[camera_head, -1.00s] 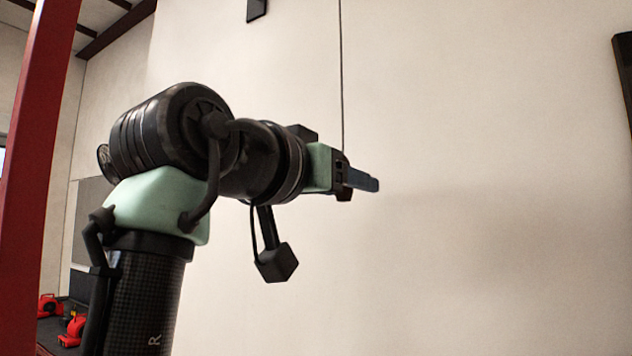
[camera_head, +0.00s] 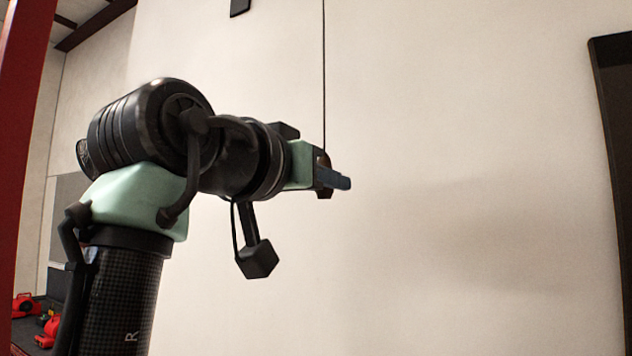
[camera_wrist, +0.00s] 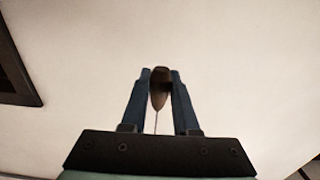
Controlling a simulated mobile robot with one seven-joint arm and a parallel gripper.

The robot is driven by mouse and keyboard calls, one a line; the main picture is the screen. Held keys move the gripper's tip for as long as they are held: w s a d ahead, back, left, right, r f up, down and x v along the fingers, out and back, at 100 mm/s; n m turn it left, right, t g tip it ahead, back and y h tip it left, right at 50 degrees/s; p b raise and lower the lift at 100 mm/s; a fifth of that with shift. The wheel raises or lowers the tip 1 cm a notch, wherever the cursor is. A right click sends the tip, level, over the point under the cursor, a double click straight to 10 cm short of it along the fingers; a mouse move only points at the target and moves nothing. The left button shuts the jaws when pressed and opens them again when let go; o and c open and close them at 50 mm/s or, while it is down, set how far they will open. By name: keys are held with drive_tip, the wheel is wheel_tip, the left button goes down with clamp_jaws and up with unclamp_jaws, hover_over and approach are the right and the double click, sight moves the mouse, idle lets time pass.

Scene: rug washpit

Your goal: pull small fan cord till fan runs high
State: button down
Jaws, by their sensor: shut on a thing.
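The fan cord (camera_head: 324,75) is a thin dark line that hangs straight down from above the head view to my gripper (camera_head: 338,181). In the wrist view my gripper (camera_wrist: 160,78) has its two blue fingers shut on a brown, teardrop-shaped cord pull (camera_wrist: 159,90). A thin pale length of the cord (camera_wrist: 155,123) runs from the pull toward the gripper's base. The fan itself is not in either view.
A pale wall (camera_head: 450,120) fills most of the head view. A dark frame (camera_head: 612,130) stands at the right edge, a red post (camera_head: 22,120) at the left. Red machines (camera_head: 25,305) sit low at the far left. A small dark box (camera_head: 240,6) is on the wall above.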

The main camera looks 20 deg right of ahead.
idle(1.7)
drive_tip(key=c, duration=0.6)
unclamp_jaws()
drive_tip(key=shift+c, duration=0.2)
drive_tip(key=shift+a, duration=0.1)
drive_tip(key=b+v, duration=0.2)
drive_tip(key=v, duration=1)
drive_tip(key=shift+b, duration=0.4)
idle(0.6)
